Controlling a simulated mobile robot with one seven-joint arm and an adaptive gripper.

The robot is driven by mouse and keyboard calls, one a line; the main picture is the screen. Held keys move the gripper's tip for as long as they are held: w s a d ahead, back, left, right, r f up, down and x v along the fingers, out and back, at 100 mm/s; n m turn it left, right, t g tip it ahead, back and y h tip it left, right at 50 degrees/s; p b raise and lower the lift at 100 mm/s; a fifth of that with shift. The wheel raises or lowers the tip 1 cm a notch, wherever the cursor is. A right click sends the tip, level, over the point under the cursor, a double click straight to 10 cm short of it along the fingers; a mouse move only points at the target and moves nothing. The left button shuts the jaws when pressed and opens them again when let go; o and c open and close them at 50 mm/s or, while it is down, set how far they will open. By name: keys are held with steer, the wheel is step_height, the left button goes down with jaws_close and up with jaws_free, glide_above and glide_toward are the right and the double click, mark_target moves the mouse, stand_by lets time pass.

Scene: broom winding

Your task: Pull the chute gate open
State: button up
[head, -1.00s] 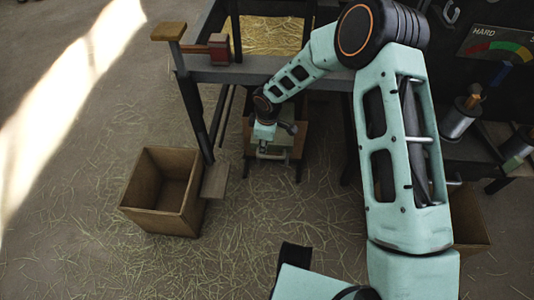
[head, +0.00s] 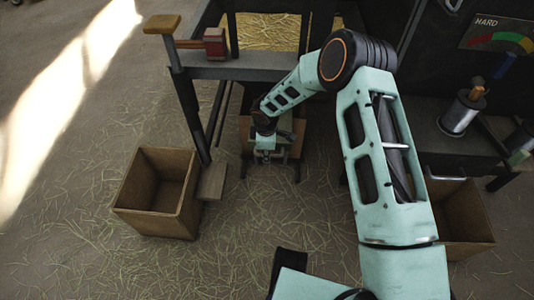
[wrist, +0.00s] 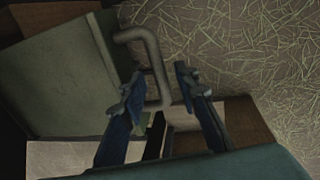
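The chute gate shows in the wrist view as a grey-green panel (wrist: 55,75) with a bent metal bar handle (wrist: 153,60) on its right side. In the head view the gate area is small, low under the bench and mostly hidden by my wrist. My gripper (wrist: 160,85) is open in the wrist view, its two dark blue fingers on either side of the handle's lower part with gaps visible. I cannot tell whether a finger touches the bar. In the head view my gripper (head: 268,156) is at the front of the chute.
An open wooden box (head: 155,222) stands on the straw-strewn floor at left, and another box (head: 468,215) at right. A mallet (head: 213,44) lies on the bench (head: 240,70). A hardness dial (head: 500,37) and spools (head: 461,115) are at right.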

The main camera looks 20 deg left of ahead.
steer(key=shift+c, duration=0.4)
jaws_close()
steer(key=shift+s, duration=0.1)
steer(key=shift+s+d, duration=0.25)
steer(key=shift+s, duration=0.5)
steer(key=shift+o, duration=0.4)
jaws_free()
